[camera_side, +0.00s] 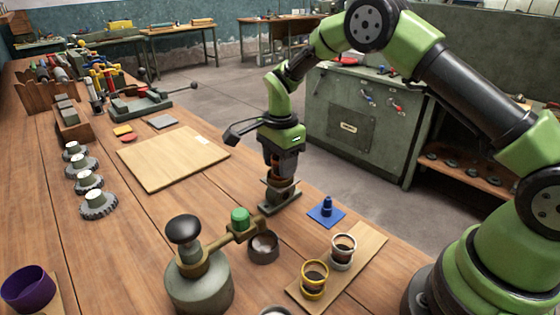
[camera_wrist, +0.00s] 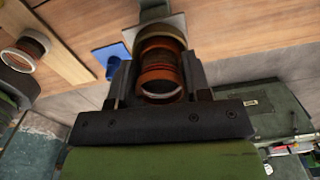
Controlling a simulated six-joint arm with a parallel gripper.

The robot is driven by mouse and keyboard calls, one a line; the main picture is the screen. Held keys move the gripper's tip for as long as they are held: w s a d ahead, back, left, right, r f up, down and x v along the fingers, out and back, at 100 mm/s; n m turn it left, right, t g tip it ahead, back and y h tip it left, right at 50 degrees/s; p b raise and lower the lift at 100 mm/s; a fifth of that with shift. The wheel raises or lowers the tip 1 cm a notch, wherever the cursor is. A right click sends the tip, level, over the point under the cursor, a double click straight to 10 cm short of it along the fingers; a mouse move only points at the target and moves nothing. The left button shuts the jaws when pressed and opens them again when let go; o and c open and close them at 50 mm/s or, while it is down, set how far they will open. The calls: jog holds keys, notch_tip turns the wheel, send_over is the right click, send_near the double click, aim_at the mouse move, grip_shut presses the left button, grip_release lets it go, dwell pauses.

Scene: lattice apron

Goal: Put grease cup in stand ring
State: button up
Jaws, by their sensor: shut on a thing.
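My gripper (camera_side: 281,172) is shut on an orange-brown cup with a pale rim, the grease cup (camera_wrist: 161,72). It holds the cup upright at a small dark grey metal stand (camera_side: 279,205) near the table's far edge. In the wrist view the cup sits between the two fingers, with a pale ring edge just past it. The cup's lower end is low over or inside the stand's ring; I cannot tell which, because the fingers and stand hide it.
A board (camera_side: 354,268) holds a yellow-rimmed cup (camera_side: 314,281) and a white-rimmed cup (camera_side: 343,251). A blue piece (camera_side: 327,211) lies right of the stand. A dark round dish (camera_side: 263,248) and an oil can (camera_side: 199,285) stand nearer. A wooden panel (camera_side: 172,158) lies left.

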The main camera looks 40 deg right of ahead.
jog(key=shift+f, duration=0.15)
jog(key=o, duration=1)
jog(key=shift+o, duration=0.2)
jog(key=s+r+n+t, duration=0.1)
jog(key=s+r+n, duration=0.15)
jog(key=r, duration=0.85)
jog(key=s+r+n+t, duration=0.15)
jog(key=s+r, duration=0.25)
jog(key=r, duration=0.6)
jog(key=s+a+n+t+y, duration=0.1)
jog(key=s+n+t, duration=0.1)
jog(key=s+n, duration=0.3)
jog(key=s+a+r+n+t+y, duration=0.1)
jog(key=s+n, duration=0.5)
jog(key=s, duration=0.8)
jog(key=shift+a+r+t, duration=0.3)
jog(key=shift+t, duration=0.55)
jog(key=shift+s, duration=0.1)
